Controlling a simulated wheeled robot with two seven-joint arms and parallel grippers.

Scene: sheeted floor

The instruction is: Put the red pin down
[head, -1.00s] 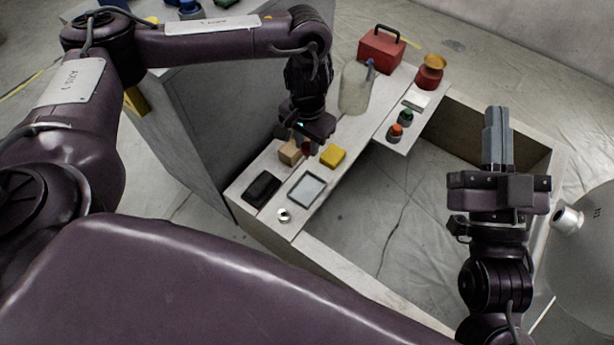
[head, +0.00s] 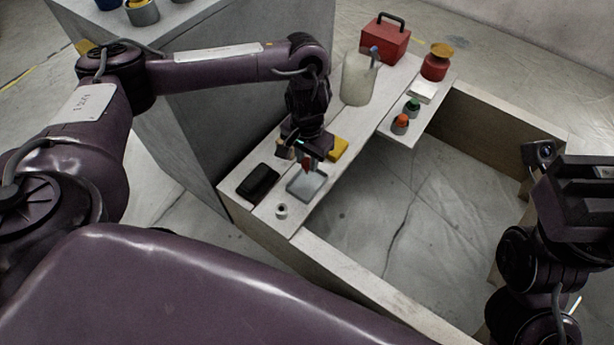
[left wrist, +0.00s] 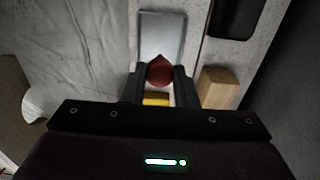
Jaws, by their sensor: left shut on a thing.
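The red pin (head: 307,166) is between the fingers of my left gripper (head: 305,160), which is shut on it. In the left wrist view the red pin (left wrist: 160,70) shows as a pointed red top between the two dark fingertips. I cannot tell whether the pin touches anything below. My right gripper (head: 585,180) is at the right edge, partly cut off, with its fingers unclear.
A yellow block (head: 339,148) and a wooden block (left wrist: 217,88) are beside the left gripper. A black case (head: 258,182) and a small white ring (head: 281,210) lie near the tray. A pale container (head: 358,82) and a red toolbox (head: 384,40) stand farther back.

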